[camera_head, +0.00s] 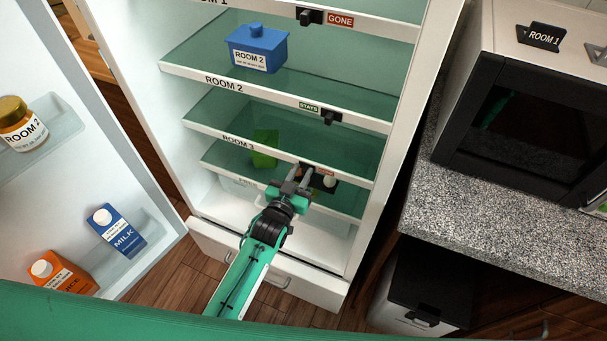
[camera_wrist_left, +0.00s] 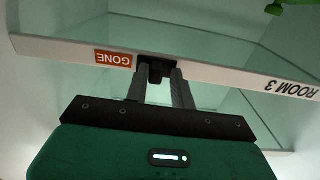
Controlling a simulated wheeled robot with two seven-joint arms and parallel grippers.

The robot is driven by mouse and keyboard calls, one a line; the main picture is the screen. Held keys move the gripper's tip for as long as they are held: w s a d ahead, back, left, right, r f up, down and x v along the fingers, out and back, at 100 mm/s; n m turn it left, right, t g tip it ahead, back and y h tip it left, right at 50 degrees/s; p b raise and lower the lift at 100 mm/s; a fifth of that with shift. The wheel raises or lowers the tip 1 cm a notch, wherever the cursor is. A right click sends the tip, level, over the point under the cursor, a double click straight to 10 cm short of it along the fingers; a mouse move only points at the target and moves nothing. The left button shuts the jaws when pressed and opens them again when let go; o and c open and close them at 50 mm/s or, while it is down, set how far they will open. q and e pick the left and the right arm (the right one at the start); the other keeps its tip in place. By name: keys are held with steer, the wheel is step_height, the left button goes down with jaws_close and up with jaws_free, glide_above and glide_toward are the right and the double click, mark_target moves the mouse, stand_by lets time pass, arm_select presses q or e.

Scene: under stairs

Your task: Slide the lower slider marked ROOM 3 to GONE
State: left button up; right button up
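The ROOM 3 slider, a small black knob (camera_wrist_left: 156,72), sits on the white front edge of the ROOM 3 shelf (camera_head: 245,146). The orange GONE label (camera_wrist_left: 113,58) is uncovered beside it; in the head view the knob is left of that label. No STAYS word shows on this shelf. My left gripper (camera_head: 301,172) is at the slider; in the left wrist view its two fingers (camera_wrist_left: 158,78) stand on either side of the knob, with a gap visible between them. Contact is hard to judge. My right gripper is not in view.
Above, the ROOM 2 slider (camera_head: 329,118) shows STAYS and the top slider (camera_head: 310,16) shows GONE. A blue pot (camera_head: 257,47) and a green item (camera_head: 265,148) stand on shelves. The open door (camera_head: 80,110) is left; a counter (camera_head: 490,190) is right.

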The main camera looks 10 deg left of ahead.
arm_select(q)
steer(key=shift+o, duration=0.8)
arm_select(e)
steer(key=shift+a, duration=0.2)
